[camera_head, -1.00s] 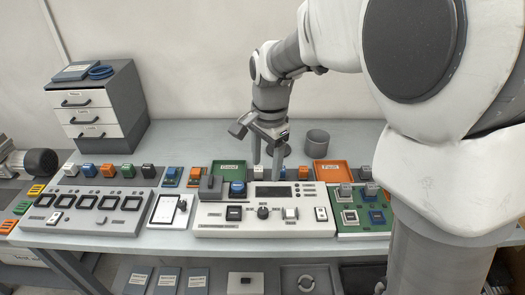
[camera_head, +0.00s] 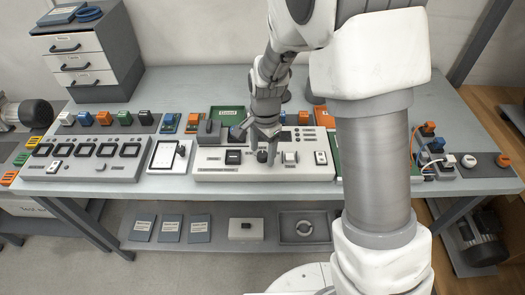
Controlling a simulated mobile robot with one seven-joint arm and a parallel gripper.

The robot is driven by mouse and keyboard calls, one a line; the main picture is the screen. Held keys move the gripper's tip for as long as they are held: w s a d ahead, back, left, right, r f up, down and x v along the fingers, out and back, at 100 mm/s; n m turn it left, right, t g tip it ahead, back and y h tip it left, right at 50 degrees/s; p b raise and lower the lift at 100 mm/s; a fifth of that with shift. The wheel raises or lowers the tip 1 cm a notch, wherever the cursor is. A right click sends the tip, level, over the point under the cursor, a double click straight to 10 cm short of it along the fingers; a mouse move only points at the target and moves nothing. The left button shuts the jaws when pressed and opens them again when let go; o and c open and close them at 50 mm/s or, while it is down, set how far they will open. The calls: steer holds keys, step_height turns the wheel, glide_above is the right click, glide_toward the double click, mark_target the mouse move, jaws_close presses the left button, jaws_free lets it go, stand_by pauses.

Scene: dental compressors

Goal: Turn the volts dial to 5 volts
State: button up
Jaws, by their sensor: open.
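The white control unit (camera_head: 222,174) sits at the middle of the bench's front edge. Its black round dial (camera_head: 262,156), which looks like the volts dial, is on the front panel between a black switch (camera_head: 233,157) and a white switch (camera_head: 290,157). My gripper (camera_head: 263,157) points down with its fingers open at the dial, one on each side of it. I cannot tell whether the fingers touch the dial. The dial's markings are too small to read, and my gripper partly covers the unit's top and display.
A panel with several black-framed meters (camera_head: 82,168) and a white clipboard (camera_head: 166,157) are to the left. The green tray (camera_head: 228,113) is behind the unit. My arm hides much of the bench to the right. Wired sockets (camera_head: 440,160) stand at the far right.

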steer(key=shift+f, duration=0.15)
jaws_close()
stand_by(0.4)
steer(key=shift+n, duration=0.4)
steer(key=n+b, duration=0.1)
steer(key=n, duration=0.4)
steer(key=shift+w+n, duration=0.1)
steer(key=shift+n, duration=0.2)
steer(key=n, duration=0.5)
steer(key=shift+n, duration=0.3)
